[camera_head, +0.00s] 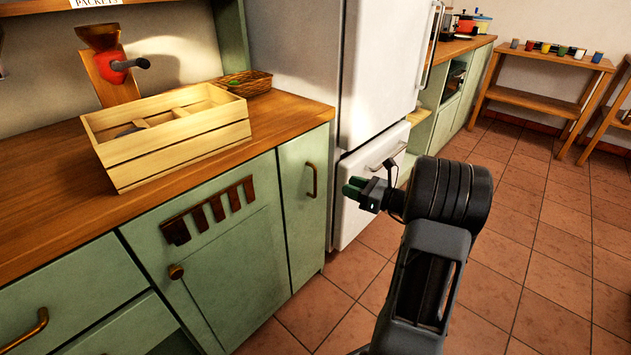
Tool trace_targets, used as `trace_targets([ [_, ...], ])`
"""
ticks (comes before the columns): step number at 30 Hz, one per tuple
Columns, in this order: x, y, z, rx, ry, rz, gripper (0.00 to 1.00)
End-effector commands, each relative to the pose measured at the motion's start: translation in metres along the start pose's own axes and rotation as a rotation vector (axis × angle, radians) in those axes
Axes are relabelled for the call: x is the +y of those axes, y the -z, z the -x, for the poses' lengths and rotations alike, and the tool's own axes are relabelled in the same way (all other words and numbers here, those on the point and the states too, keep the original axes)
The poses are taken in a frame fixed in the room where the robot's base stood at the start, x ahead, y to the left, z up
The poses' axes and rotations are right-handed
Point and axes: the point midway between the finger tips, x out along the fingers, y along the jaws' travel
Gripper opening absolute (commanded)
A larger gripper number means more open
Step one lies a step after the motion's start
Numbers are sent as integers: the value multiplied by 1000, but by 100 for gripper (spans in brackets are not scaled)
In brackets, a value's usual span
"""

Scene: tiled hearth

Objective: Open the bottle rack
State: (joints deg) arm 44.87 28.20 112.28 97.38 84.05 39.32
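A narrow green front (305,215) with an upright brass handle (311,180) stands shut at the right end of the green cabinets, beside the fridge. It looks like the bottle rack, but no bottles show and I cannot be sure. My gripper (353,187) is in mid-picture, to the right of this handle and apart from it in the picture, in front of the fridge. Its green-tipped fingers point left. They look close together and small, so I cannot tell whether they are open or shut. I see nothing held in them.
A green door with a round knob (176,271) and brown slots is left of the narrow front. A wooden crate (172,155) and a basket (246,83) stand on the counter. The white fridge (375,75) is behind my gripper. Tiled floor (545,270) is clear at right.

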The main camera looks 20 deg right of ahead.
Motion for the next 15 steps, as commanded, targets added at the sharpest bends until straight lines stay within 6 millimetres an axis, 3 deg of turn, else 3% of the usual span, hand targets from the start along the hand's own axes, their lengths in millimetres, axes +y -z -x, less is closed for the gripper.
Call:
trace_targets([
  [15,2,2,-95,0,-4,1,36],
])
